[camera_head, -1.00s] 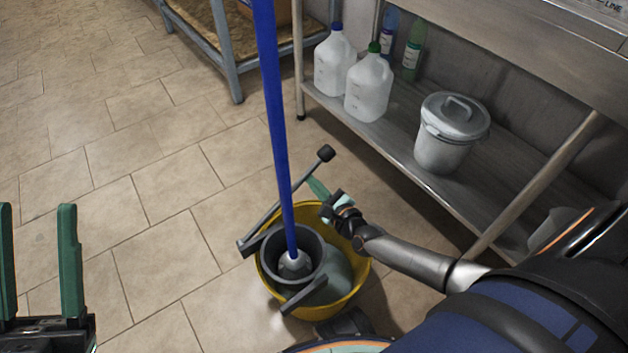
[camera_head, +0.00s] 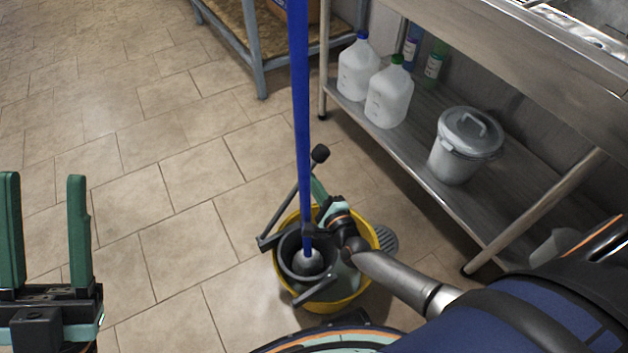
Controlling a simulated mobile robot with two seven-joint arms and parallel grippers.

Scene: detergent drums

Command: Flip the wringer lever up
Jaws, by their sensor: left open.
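A yellow mop bucket (camera_head: 352,297) stands on the tiled floor with a dark grey wringer (camera_head: 287,262) on it. The wringer lever (camera_head: 284,211) is a thin grey bar that slants from the wringer's left side to a black knob (camera_head: 320,153). A blue mop handle (camera_head: 301,110) stands in the wringer. My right gripper (camera_head: 318,192) is over the bucket's far side, with a green finger close to the lever; contact and jaw opening cannot be told. My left gripper (camera_head: 42,178) is open and empty at the left edge, away from the bucket.
A steel table with a low shelf (camera_head: 415,150) stands to the right, holding white jugs (camera_head: 388,97), bottles and a lidded grey bucket (camera_head: 465,150). The floor on the left is clear.

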